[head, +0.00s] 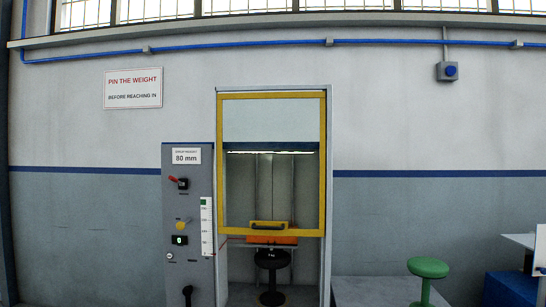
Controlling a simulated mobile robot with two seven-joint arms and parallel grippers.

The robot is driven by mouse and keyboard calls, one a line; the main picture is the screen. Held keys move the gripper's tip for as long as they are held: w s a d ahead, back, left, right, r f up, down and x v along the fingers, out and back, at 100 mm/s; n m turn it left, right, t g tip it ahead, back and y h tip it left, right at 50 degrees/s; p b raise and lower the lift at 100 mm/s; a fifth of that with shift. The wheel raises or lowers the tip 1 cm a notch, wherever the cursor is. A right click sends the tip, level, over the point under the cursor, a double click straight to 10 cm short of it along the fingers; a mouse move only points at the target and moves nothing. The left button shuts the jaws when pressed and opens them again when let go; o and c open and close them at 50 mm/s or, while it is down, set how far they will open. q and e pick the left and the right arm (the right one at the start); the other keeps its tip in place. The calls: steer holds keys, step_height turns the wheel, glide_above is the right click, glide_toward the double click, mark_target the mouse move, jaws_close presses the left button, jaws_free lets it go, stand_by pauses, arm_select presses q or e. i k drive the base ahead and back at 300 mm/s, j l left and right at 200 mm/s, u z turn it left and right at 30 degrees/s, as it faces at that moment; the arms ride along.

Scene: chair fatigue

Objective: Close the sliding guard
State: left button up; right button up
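The sliding guard (323,165) is a yellow-framed clear panel in the test cabinet's front, seen in the middle of the head view. It covers the upper part of the opening, and its bottom edge stands well above the floor. A yellow piece with a dark handle (269,227) sits at its lower edge. Below the guard the opening is uncovered, and a black stool (272,262) shows inside under an orange block (260,240). Neither of my grippers is in view.
A grey control panel (188,230) with knobs, a red lever and an "80 mm" label stands left of the guard. A green stool (428,269) stands at the right, near a blue box (510,289). A warning sign (133,88) hangs on the wall.

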mark_target(257, 228)
steer(key=i+l+u, duration=0.15)
steer(key=i+l, duration=0.25)
steer(key=i+l+u, duration=0.1)
steer(key=i+l, duration=0.3)
steer(key=i+l+u, duration=0.15)
steer(key=i+l, duration=0.35)
steer(key=i+l+u, duration=0.1)
steer(key=i+l, duration=0.25)
steer(key=l, duration=0.15)
steer(key=i+l+u, duration=0.15)
steer(key=i+l, duration=0.25)
steer(key=l, duration=0.15)
